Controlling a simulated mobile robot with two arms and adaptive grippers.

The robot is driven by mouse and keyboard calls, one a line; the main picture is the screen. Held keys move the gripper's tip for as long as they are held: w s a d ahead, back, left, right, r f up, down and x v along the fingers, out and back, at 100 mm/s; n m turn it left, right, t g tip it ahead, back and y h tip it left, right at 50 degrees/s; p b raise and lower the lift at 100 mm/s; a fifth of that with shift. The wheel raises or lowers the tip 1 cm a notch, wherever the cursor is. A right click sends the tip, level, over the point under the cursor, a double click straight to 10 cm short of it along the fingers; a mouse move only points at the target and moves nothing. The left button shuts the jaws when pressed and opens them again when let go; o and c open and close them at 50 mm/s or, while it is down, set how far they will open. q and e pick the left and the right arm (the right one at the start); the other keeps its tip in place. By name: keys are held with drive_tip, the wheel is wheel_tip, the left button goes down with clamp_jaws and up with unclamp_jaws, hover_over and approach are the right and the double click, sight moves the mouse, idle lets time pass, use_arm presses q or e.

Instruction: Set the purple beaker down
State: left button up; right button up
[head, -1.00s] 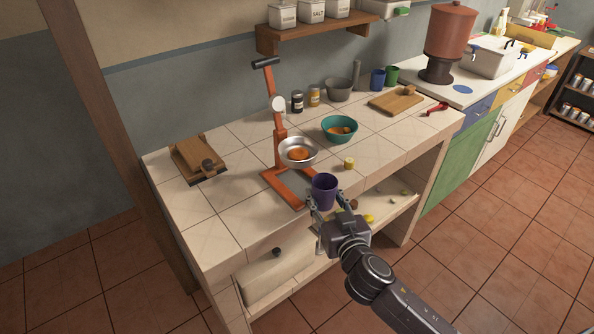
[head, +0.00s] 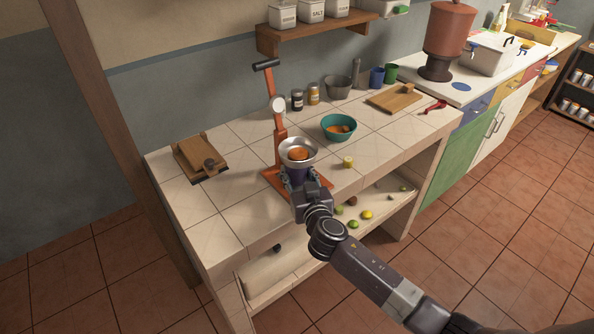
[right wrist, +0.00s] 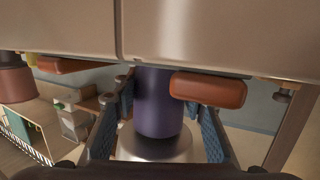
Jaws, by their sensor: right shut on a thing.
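The purple beaker (head: 298,173) is right under the silver bowl (head: 312,156) of the orange juicer press (head: 281,140), over the press's base. My right gripper (head: 299,180) is shut on the beaker from the front side. In the right wrist view, which looks upside down, the beaker (right wrist: 158,105) is between my two fingers, with the silver bowl (right wrist: 155,147) beyond its rim. Base legs of the press (right wrist: 207,90) show on both sides. I cannot tell whether the beaker's bottom touches the counter. An orange half sits in the bowl. My left gripper is out of view.
The tiled counter (head: 225,190) also holds a wooden board device (head: 198,155) at left, a teal bowl (head: 338,128) with orange pieces, a small yellow item (head: 348,162), jars and a cutting board (head: 394,97). Fruit lies on the shelf below.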

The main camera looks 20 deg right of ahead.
drive_tip(key=shift+f+b, duration=0.3)
drive_tip(key=o, duration=1.5)
drive_tip(key=shift+r, duration=0.1)
